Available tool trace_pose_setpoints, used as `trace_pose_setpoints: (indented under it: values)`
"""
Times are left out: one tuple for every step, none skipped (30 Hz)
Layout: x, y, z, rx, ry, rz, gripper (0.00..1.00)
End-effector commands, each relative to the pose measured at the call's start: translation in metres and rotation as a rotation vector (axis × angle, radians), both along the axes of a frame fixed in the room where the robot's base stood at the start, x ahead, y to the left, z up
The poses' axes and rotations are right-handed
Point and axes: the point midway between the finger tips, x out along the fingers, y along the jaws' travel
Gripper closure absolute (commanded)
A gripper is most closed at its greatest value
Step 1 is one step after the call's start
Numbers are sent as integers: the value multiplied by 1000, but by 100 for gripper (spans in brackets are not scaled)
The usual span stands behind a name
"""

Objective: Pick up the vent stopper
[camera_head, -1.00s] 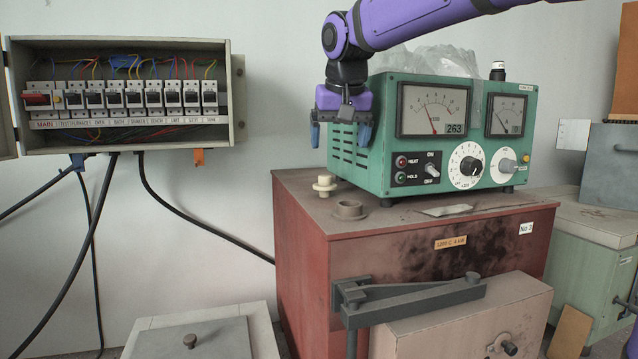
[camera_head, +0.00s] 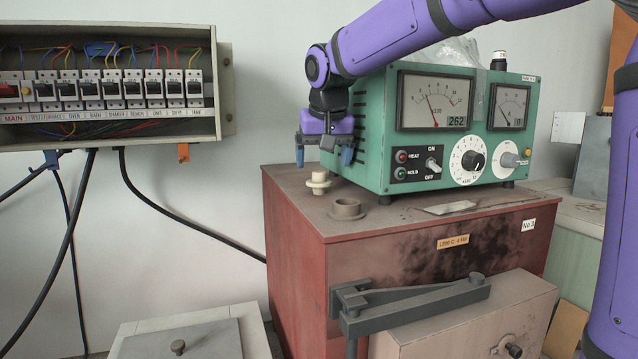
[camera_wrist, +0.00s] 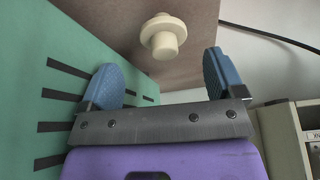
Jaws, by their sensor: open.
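The vent stopper (camera_head: 318,182) is a small cream flanged plug. It stands on the top of the red furnace box, near its back left corner and beside the green control unit. It also shows in the wrist view (camera_wrist: 163,36), beyond the fingertips and between their lines. My gripper (camera_head: 325,158) is above the stopper, fingers pointing down, open and empty. In the wrist view its two blue fingers (camera_wrist: 163,82) are apart with a gap between them and the stopper.
The green control unit (camera_head: 375,150) stands close to the right of my gripper. A round vent collar (camera_head: 347,208) sits in front of the stopper on the furnace top (camera_head: 400,214). A breaker box (camera_head: 226,90) hangs on the left wall.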

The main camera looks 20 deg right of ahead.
Motion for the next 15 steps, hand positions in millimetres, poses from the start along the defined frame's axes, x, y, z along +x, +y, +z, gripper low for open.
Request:
trace_pose_setpoints:
  values:
    - [3,1,-7,-1,3,1,12]
    - [6,2,-11,-1,4,1,12]
    - [9,2,-16,-2,4,0,12]
    - [11,3,-20,-1,3,1,12]
    - [13,3,-23,-1,2,1,12]
    - [15,3,-28,-1,3,1,12]
    - [16,2,-32,0,3,0,12]
    - [17,2,-35,0,3,0,12]
    - [18,2,-38,-1,3,1,12]
    - [19,2,-39,-1,2,0,12]
    - [20,2,-40,0,2,0,12]
    - [20,2,-41,0,1,0,12]
    - [20,2,-41,0,1,0,12]
    - [20,2,-41,0,0,0,12]
    - [20,2,-41,0,0,0,12]
